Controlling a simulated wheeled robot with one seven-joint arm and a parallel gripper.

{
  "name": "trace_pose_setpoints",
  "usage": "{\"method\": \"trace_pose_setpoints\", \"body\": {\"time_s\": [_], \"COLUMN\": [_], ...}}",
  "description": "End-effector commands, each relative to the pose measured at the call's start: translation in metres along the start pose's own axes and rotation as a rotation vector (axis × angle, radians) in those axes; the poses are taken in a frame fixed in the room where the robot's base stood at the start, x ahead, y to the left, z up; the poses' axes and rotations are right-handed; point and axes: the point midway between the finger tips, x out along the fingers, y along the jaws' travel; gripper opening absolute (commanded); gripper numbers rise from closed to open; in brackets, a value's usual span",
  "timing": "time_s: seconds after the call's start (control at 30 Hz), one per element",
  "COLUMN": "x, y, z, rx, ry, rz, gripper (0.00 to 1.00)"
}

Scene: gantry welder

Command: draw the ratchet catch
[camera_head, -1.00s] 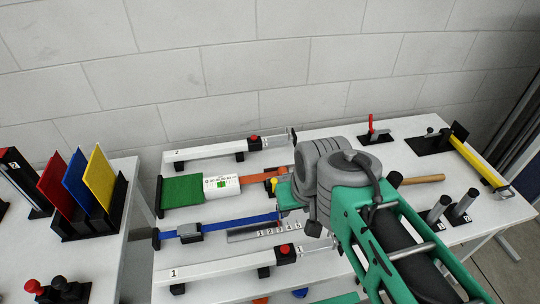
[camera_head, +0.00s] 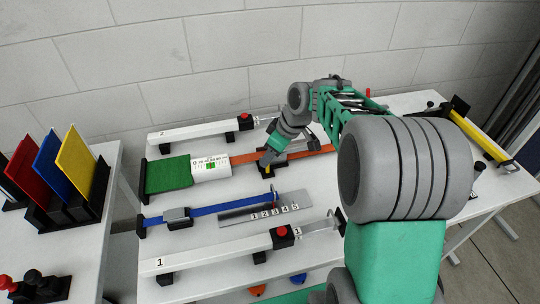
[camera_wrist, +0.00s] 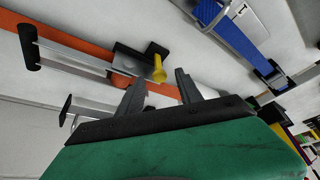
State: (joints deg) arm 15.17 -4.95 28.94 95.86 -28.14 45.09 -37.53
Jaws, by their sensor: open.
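In the head view the orange strap (camera_head: 312,151) runs out from the white gauge with a green mark (camera_head: 211,167). My gripper (camera_wrist: 160,80) is open and empty. In the wrist view the yellow knob appears between its fingertips and slightly beyond them. I cannot tell whether they touch it. In the head view my gripper hides part of the block.
A blue strap (camera_head: 225,209) with a grey buckle (camera_head: 178,217) and a numbered metal scale (camera_head: 236,215) lie nearer the front. A long white bar marked 1 (camera_head: 215,248) and another marked 2 (camera_head: 190,131) flank the straps. The white table (camera_head: 150,280) has bare room between them.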

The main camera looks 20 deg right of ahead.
Motion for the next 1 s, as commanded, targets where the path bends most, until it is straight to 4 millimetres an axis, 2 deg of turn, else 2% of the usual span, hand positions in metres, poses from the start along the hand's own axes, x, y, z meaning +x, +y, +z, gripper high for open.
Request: {"method": "trace_pose_setpoints", "body": {"time_s": [0.1,0.33,0.83,1.0], "x": [0.0082,0.0094,0.0091,0.0091], "y": [0.0003,0.0005,0.0004,0.0004], "z": [-0.0005,-0.0003,-0.0003,-0.0003], "rx": [-0.001,0.0,0.001,0.001], "ry": [0.001,0.001,0.001,0.001], "rz": [0.002,0.003,0.003,0.003], "gripper": [0.42,0.42,0.02,0.0]}}
